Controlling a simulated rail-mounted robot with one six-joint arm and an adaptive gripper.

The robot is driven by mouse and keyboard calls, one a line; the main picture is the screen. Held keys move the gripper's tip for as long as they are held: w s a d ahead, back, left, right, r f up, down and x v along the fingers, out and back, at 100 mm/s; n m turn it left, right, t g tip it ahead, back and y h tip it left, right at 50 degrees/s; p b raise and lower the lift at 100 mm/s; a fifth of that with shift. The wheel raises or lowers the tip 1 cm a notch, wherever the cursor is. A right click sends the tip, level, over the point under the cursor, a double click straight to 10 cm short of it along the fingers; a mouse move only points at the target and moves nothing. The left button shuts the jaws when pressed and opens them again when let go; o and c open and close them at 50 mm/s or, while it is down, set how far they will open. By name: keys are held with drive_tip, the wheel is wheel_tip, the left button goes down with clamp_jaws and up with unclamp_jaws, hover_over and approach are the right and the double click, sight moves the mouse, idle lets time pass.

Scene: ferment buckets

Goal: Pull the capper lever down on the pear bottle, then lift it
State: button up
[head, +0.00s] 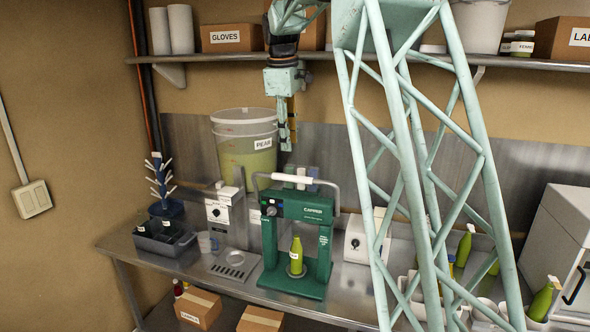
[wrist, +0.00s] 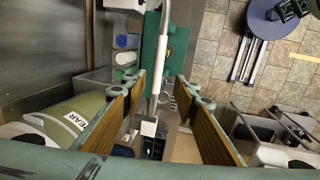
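The green bench capper (head: 318,238), labelled CAPPER, stands on the steel bench. Its lever is a raised grey frame with a white crossbar (head: 291,180) at the top. A green bottle (head: 296,258) stands upright inside the capper; its small label is unreadable here. My gripper (head: 287,143) points down above the crossbar, with a gap between them in the head view. In the wrist view my gripper (wrist: 160,85) is open, its tan-padded fingers wide apart. The white crossbar (wrist: 163,60) runs lengthwise through the space between them, and nothing is held.
A bucket (head: 235,155) labelled PEAR stands behind and left of the capper. A bottle tree (head: 160,182) and a grey bin (head: 165,240) are at the left. A white box (head: 358,238) stands right of the capper. A shelf (head: 225,57) runs above.

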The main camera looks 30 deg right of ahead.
sight(292, 176)
drive_tip(key=shift+w+d, duration=0.1)
drive_tip(key=shift+d, duration=0.05)
drive_tip(key=shift+f, duration=0.15)
drive_tip(key=shift+w+d+f+p, duration=0.2)
drive_tip(key=shift+w+d+f, duration=0.1)
drive_tip(key=shift+f, duration=1.9)
drive_tip(key=shift+w+d+f+p, duration=0.15)
drive_tip(key=shift+w+d+f, duration=0.2)
drive_tip(key=shift+f, duration=1.9)
drive_tip(key=shift+w+d+f+p, duration=0.2)
drive_tip(key=shift+w+d+f, duration=0.1)
drive_tip(key=shift+f, duration=1.9)
drive_tip(key=shift+c, duration=0.8)
clamp_jaws()
